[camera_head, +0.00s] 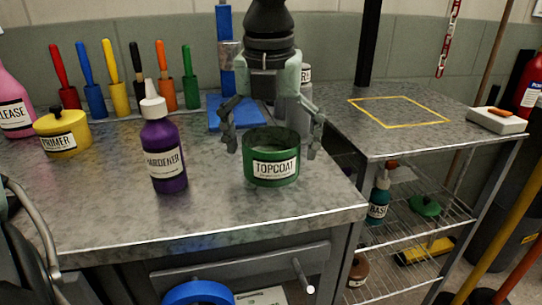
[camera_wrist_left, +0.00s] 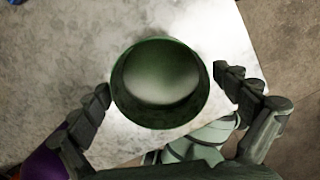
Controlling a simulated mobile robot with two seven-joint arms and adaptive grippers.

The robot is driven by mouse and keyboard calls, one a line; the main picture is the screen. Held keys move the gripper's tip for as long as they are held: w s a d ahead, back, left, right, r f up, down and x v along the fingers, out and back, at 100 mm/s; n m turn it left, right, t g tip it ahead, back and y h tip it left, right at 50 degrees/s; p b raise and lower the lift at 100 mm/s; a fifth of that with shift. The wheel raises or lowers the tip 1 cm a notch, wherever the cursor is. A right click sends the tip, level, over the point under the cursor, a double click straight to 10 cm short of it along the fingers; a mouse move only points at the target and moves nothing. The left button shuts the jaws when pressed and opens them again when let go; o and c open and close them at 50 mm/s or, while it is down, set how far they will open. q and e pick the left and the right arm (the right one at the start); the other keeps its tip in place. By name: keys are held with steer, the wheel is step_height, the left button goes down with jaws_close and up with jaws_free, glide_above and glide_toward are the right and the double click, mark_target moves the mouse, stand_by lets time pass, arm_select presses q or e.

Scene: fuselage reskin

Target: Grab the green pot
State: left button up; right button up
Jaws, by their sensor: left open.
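The green pot (camera_head: 272,158) is labelled TOPCOAT and stands upright, without a lid, on the metal workbench (camera_head: 110,205) near its right front corner. My left gripper (camera_head: 271,146) is open above the pot, with one finger on each side of it. In the left wrist view the pot (camera_wrist_left: 160,84) shows from above as an open green ring between the spread fingers (camera_wrist_left: 163,92). A gap shows between the pot's wall and the right finger; the left finger is very close to the wall, and contact there cannot be told. My right gripper is not in view.
A purple HARDENER bottle (camera_head: 165,150) stands left of the pot, and a yellow PRIMER pot (camera_head: 63,134) farther left. A pale bottle (camera_head: 304,100) stands behind the gripper. Several coloured tools (camera_head: 115,82) line the back. Right of the bench is a wire-shelved cart (camera_head: 440,140).

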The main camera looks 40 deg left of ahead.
arm_select(q)
steer(key=shift+f, duration=0.35)
steer(key=shift+c, duration=0.5)
steer(key=c, duration=1.7)
steer(key=shift+w+r, duration=0.1)
steer(key=shift+c, duration=0.2)
